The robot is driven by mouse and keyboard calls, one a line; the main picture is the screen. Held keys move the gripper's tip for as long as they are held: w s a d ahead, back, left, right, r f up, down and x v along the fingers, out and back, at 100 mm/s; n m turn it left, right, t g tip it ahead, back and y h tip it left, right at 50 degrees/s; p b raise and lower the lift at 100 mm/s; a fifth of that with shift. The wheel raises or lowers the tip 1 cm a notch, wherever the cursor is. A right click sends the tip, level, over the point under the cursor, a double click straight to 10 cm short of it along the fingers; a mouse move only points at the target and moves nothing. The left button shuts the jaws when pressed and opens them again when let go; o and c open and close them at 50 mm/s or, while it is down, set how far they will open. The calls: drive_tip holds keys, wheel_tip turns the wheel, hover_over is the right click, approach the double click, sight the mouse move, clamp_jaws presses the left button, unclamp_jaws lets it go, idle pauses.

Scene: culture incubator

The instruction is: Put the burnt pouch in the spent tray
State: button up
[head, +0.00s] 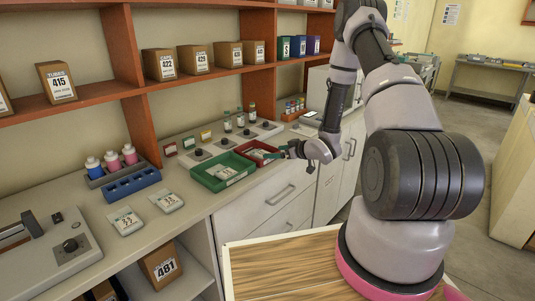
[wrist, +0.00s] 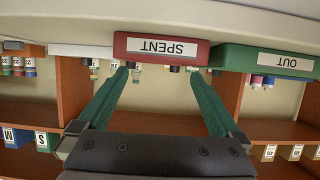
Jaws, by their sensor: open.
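The spent tray (head: 250,145) is a small red tray on the counter, right of the green tray. Its SPENT label shows upside down on the tray front (wrist: 120,45) in the wrist view. A pale pouch (head: 262,153) appears to lie inside it. My gripper (head: 284,151) is at the right end of the red tray, level with it. In the wrist view its two green fingers (wrist: 161,70) are spread, with nothing between them. Another pale pouch (head: 227,173) lies in the green tray, and two pouches (head: 126,221) (head: 167,202) lie on the counter. I cannot tell which pouch is burnt.
The green tray (head: 206,181), labelled OUT, adjoins the red one. A blue rack (head: 132,185), bottles (head: 112,160) and a grey device (head: 45,262) stand to the left. A control panel with vials (head: 226,140) is behind the trays. Shelves with boxes (head: 160,64) hang above.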

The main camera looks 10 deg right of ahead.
drive_tip(key=d+r+m+h, duration=0.2)
drive_tip(key=d+r+h, duration=0.4)
drive_tip(key=r, duration=0.9)
drive_tip(key=s+d+r+m+g+h, duration=0.1)
drive_tip(key=s+d+r+m, duration=0.1)
drive_tip(key=s+r, duration=0.35)
drive_tip(key=s+d+r+m+h, duration=0.1)
drive_tip(key=s+d+r+m, duration=0.1)
drive_tip(key=r, duration=0.6)
drive_tip(key=s+a+r+m+g, duration=0.1)
drive_tip(key=s+a+r, duration=0.2)
drive_tip(key=s, duration=0.6)
drive_tip(key=s+a+r+m+g+y, duration=0.1)
drive_tip(key=s+a+r+m, duration=0.1)
drive_tip(key=s+r, duration=0.3)
drive_tip(key=s+a+r+m+y, duration=0.1)
drive_tip(key=s+a+r+m, duration=0.1)
drive_tip(key=s, duration=1)
wheel_tip(320, 180, up, 2)
drive_tip(key=shift+s+a+g, duration=0.4)
drive_tip(key=shift+a, duration=0.45)
